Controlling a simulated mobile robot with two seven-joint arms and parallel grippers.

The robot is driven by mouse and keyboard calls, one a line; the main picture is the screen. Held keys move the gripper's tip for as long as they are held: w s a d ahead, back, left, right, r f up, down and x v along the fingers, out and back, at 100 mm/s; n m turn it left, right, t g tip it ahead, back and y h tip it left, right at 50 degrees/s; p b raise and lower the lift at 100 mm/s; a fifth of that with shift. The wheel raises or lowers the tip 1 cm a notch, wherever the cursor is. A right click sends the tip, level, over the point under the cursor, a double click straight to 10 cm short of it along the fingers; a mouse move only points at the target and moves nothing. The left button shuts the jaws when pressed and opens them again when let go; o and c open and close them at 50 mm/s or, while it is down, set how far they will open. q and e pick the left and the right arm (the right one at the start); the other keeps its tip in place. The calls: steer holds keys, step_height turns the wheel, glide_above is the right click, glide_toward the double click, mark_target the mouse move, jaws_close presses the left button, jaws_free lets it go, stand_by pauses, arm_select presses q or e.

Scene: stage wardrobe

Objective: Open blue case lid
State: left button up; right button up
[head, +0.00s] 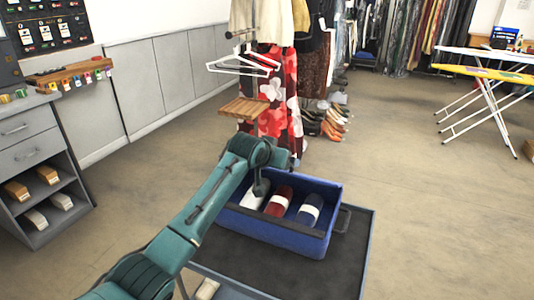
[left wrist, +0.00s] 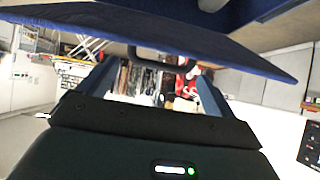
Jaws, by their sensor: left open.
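The blue case (head: 285,236) stands on a dark-topped cart, its inside showing from above. It holds a white roll (head: 254,197), a red roll (head: 279,201) and a blue roll (head: 309,210). I cannot tell which blue panel is the lid. My left gripper (head: 262,188) points down at the case's left end; its fingers are mostly hidden in the head view. In the left wrist view, the gripper (left wrist: 152,88) is open, with a blue panel (left wrist: 205,42) across the top and a dark handle (left wrist: 150,60) beyond and between the fingers. My right gripper is out of view.
The cart (head: 345,262) has bare dark surface in front and to the right of the case. A clothes rack with a red floral garment (head: 283,88) stands behind. Grey drawers (head: 30,150) stand left. Open floor (head: 450,215) lies to the right.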

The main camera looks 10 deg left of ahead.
arm_select(q)
steer(key=v, duration=0.7)
